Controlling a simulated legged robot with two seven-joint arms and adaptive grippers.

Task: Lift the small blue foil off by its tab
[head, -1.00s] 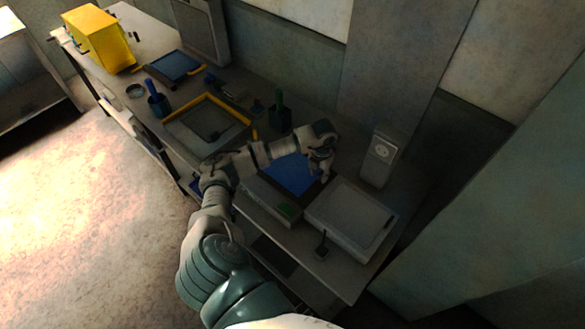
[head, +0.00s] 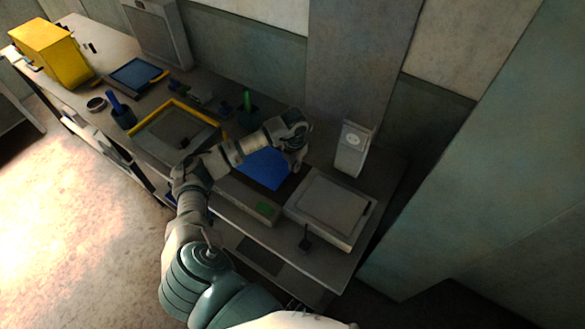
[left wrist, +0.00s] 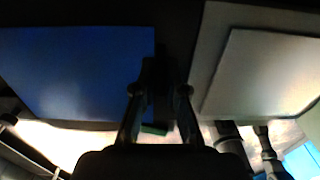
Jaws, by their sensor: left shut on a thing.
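The blue foil (head: 262,169) is a flat blue sheet over a grey block (head: 240,197) near the bench's right end. My arm hides part of it. My left gripper (head: 296,166) is at the sheet's right edge, pointing down. In the left wrist view, the blue foil (left wrist: 78,70) fills the left side, and the left gripper (left wrist: 160,88) is shut at its edge on a small dark piece that looks like its tab. I cannot tell whether the sheet is clear of the block. My right gripper is not in view.
A pale flat block (head: 328,207) lies close right of the gripper, with a small dark handled tool (head: 306,240) before it. A grey upright box (head: 353,148) stands behind. A yellow-edged tray (head: 172,128), cups and a yellow box (head: 50,52) stand further left.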

